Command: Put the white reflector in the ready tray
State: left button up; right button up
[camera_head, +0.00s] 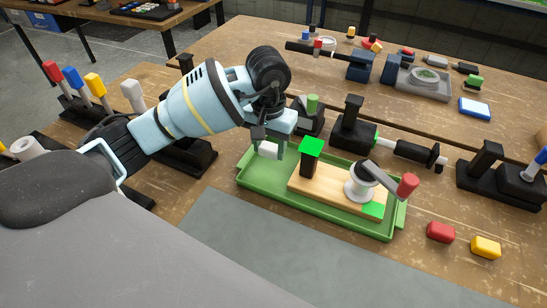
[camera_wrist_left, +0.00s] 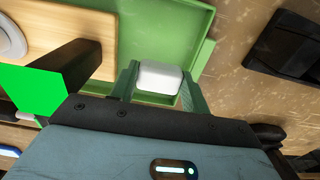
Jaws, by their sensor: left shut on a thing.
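The white reflector (camera_head: 267,149) is a small rounded white block. It also shows in the left wrist view (camera_wrist_left: 158,77), between the two green-grey fingers. My left gripper (camera_head: 269,144) is shut on it, fingers pointing down. The green tray (camera_head: 252,181) lies on the workbench, and the reflector is over its left end, beside the wooden board. How far it is above the tray floor, or whether it touches, I cannot tell. My right gripper is in neither view.
The wooden board (camera_head: 330,196) in the tray bears a black post with a green top (camera_head: 309,160) and a white round crank with a red knob (camera_head: 406,185). A red block (camera_head: 440,232) and yellow block (camera_head: 486,247) lie right of the tray. Black fixtures stand behind.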

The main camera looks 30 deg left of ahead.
aim_at(270, 158)
pick_arm(q)
jog(key=shift+f, duration=1.95)
jog(key=shift+f, duration=0.1)
jog(key=shift+f, duration=0.15)
jog(key=o, duration=0.7)
notch_tip(270, 158, up, 12)
jog(key=shift+r, duration=0.25)
